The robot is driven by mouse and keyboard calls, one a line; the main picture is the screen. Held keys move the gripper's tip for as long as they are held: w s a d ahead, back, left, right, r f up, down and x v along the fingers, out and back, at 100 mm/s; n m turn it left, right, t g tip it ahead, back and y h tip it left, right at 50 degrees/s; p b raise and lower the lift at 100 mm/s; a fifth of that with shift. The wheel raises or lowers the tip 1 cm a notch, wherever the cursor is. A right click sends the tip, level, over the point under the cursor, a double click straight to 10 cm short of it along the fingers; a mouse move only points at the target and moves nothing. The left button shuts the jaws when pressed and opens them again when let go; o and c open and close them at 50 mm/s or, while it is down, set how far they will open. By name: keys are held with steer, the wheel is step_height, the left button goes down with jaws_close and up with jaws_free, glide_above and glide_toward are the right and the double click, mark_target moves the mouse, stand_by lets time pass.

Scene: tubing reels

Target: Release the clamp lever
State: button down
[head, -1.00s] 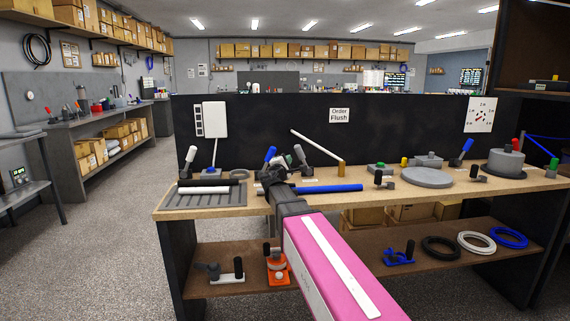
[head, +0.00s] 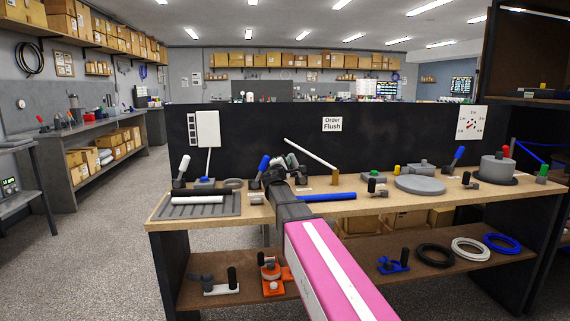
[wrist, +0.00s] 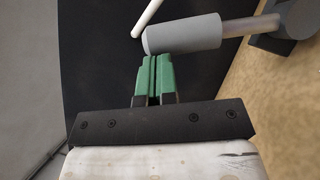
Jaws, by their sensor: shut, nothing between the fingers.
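The lever with a grey handle (wrist: 183,35) shows close up in the wrist view, its thin rod running right to a darker grey mount. My gripper (wrist: 153,72) has green fingertips pressed together with nothing between them. The tips are just below the handle's left end; I cannot tell if they touch it. In the head view my gripper (head: 289,163) is above the bench, beside this grey lever, which it partly hides. A blue-handled lever (head: 264,163) stands just left of it, tilted up. A white-handled lever (head: 184,165) and another blue one (head: 458,154) stand further off.
The bench (head: 340,205) also bears a blue tube (head: 328,196), a grey tray (head: 172,210) with a white tube, a grey disc (head: 419,185) and a grey reel (head: 496,167). A white bar (head: 310,153) slants up right of my gripper. A black panel (head: 400,130) stands behind.

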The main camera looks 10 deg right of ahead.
steer(key=d+r+m+g+y, duration=0.1)
steer(key=d+r+m+g, duration=0.1)
steer(key=d+m, duration=0.5)
steer(key=shift+d+r+m+g+y, duration=0.35)
steer(key=shift+d+g, duration=0.55)
steer(key=shift+d, duration=1.2)
